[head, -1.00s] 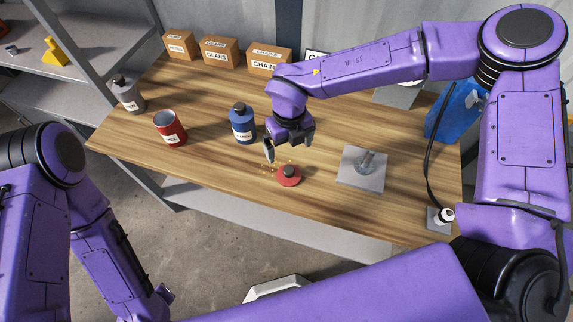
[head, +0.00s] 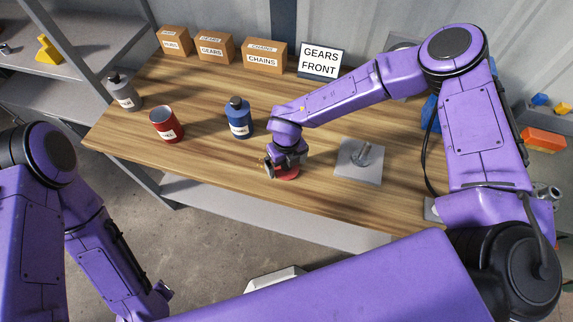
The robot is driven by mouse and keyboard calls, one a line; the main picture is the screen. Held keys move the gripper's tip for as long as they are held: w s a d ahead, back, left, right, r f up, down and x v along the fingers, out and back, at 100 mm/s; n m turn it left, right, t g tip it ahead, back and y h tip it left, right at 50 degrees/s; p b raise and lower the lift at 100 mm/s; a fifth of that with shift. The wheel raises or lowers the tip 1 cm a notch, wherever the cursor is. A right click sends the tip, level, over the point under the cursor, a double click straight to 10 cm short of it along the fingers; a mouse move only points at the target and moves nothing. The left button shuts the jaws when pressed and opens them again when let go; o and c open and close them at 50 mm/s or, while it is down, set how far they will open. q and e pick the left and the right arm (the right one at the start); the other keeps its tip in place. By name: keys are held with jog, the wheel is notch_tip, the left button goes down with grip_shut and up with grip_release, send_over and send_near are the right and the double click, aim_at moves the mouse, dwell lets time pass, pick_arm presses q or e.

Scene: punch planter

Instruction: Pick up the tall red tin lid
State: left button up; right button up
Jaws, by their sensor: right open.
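The red lid (head: 288,176) lies flat on the wooden table near its front edge. Its dark knob is hidden now behind my right gripper (head: 283,169), which is open and down over the lid, its fingers around the knob's place. I cannot tell whether they touch it. The red tin (head: 166,127) stands open and upright on the left of the table, without a lid. My left arm is at the lower left, and its gripper (head: 160,292) is partly seen at its end, low beside the table; its jaws are unclear.
A blue tin (head: 239,120) stands left of my right gripper, and a grey tin (head: 124,94) at the far left. A metal plate with a peg (head: 357,162) lies to the right. Cardboard boxes (head: 216,48) and a GEARS FRONT sign (head: 321,61) line the back.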

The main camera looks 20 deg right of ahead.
jog(key=c, duration=1)
jog(key=shift+o, duration=0.2)
jog(key=shift+r, duration=0.15)
